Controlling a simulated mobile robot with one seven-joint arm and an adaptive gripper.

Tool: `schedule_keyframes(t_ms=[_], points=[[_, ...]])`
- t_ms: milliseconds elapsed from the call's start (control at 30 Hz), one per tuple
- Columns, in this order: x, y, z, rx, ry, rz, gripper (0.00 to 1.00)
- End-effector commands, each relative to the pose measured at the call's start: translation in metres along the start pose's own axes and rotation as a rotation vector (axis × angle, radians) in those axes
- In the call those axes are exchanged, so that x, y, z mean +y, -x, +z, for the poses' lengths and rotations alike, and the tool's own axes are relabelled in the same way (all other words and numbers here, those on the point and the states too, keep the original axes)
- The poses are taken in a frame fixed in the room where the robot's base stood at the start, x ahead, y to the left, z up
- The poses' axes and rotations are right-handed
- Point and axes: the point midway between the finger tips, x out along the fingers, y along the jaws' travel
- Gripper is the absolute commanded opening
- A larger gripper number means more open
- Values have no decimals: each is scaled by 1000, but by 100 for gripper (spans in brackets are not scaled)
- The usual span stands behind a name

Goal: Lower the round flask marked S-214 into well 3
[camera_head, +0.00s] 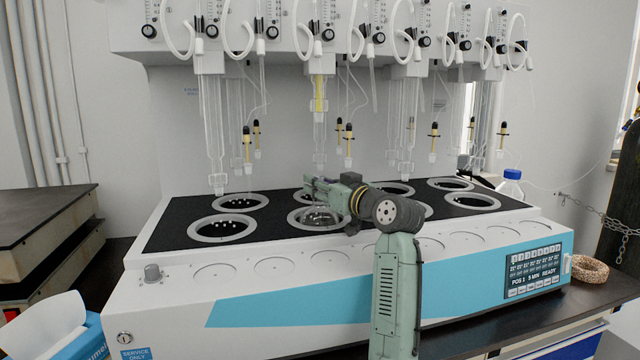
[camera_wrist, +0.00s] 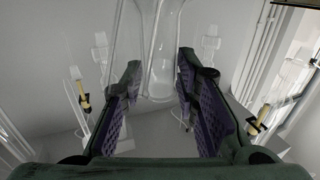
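A clear glass round flask (camera_head: 316,219) shows as a dome in the front-row well (camera_head: 294,222) beneath my gripper. No S-214 mark or well number is readable, and the flask's lower part is hidden by the well. My gripper (camera_head: 312,187) is just above the flask, under a hanging glass tube with a yellow upper part (camera_head: 319,95). In the wrist view the two purple-padded fingers (camera_wrist: 158,98) stand apart with no flask neck between them. A clear glass tube (camera_wrist: 162,60) hangs between or just beyond the fingertips; I cannot tell whether it touches them.
Other wells, such as the front-left one (camera_head: 222,228), are set in the black deck (camera_head: 165,228). Several glass tubes (camera_head: 216,140) and yellow-fitted lines (camera_head: 247,143) hang close above it. A blue-capped bottle (camera_head: 511,186) stands behind right. My arm hides part of the deck.

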Motion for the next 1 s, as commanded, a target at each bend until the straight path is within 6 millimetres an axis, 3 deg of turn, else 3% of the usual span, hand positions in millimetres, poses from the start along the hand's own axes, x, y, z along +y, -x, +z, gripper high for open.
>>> schedule_keyframes(t_ms=[33, 233, 567, 767, 1000], points=[[1, -3, 11, -17, -10, -2, 34], [1, -3, 12, -19, -11, -2, 47], [1, -2, 13, -21, -11, -2, 47], [2, 26, 10, -14, -8, 1, 47], [0, 80, 2, -4, -2, 2, 47]])
